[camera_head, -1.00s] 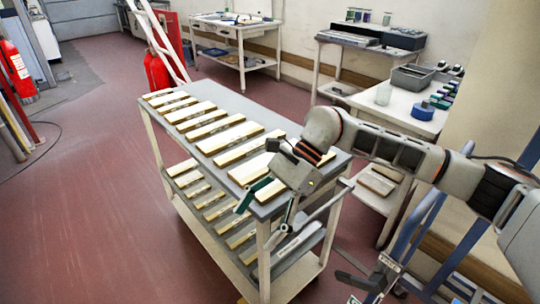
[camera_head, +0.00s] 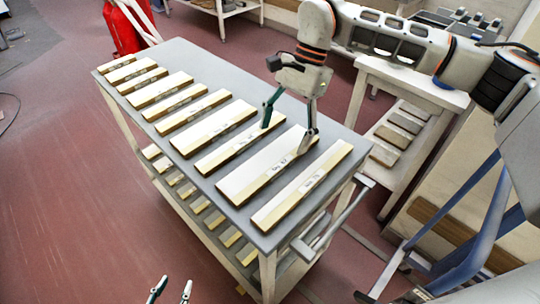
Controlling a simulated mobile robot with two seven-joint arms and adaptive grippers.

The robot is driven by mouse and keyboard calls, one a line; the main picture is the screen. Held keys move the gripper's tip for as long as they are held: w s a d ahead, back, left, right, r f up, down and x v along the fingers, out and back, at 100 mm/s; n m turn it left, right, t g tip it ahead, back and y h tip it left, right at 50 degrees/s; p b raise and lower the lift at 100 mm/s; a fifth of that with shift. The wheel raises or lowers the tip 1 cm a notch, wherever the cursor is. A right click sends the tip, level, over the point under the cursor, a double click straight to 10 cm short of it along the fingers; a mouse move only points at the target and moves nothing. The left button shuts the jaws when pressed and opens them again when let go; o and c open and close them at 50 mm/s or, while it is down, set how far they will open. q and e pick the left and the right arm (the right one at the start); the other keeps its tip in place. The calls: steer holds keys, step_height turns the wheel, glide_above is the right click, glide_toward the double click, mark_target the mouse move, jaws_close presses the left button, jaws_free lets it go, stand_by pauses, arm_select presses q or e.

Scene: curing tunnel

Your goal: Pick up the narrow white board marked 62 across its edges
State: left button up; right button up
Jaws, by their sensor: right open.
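A row of pale boards with yellowish edges and small labels lies across the grey cart top. The labels are too small to read surely, so I cannot tell which is 62. A narrow whitish board (camera_head: 287,200) lies at the right end. Beside it is a wider white board (camera_head: 255,177), then a narrower pale board (camera_head: 222,155). My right gripper (camera_head: 285,139) is open, fingers down, over the far part of the wider board and its left neighbour; I cannot tell whether it touches. My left gripper (camera_head: 171,290) is open and empty at the bottom edge, off the cart.
The cart top (camera_head: 188,58) has bare strips along its far side and right end. Its lower shelf holds several more boards. A side table (camera_head: 420,90) with boards on its shelf stands behind right. A red extinguisher (camera_head: 122,30) stands behind left. Floor is clear at left.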

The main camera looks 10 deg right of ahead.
mark_target(272, 158)
steer(key=x, duration=0.5)
steer(key=shift+s+a+f, duration=0.2)
steer(key=shift+a+f, duration=0.05)
steer(key=shift+a, duration=0.3)
steer(key=c, duration=1.3)
